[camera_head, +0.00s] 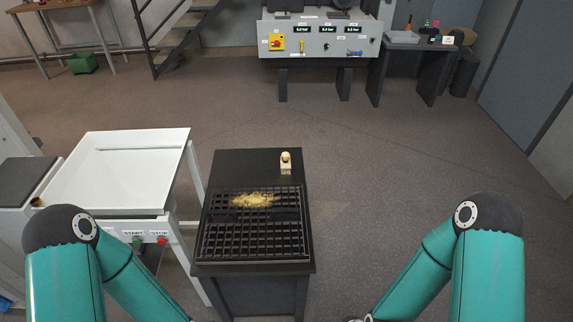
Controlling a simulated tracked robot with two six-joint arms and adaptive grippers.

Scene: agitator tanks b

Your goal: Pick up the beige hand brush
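A small beige object (286,162), which looks like the hand brush, rests on the flat rear part of the black stand's top, right of its middle. It is narrow, with a rounded darker-topped end at the back. Both my arms reach in from the lower corners, the left at the left and the right at the right. Their grippers lie below the picture's lower edge, so I cannot see them. Nothing touches the beige object.
The black stand (233,161) has a grid top with a heap of yellow granules (254,200). A white tray table (120,182) with START and STOP buttons stands close at its left. Open floor lies to its right. A grey control panel (318,50) stands at the back.

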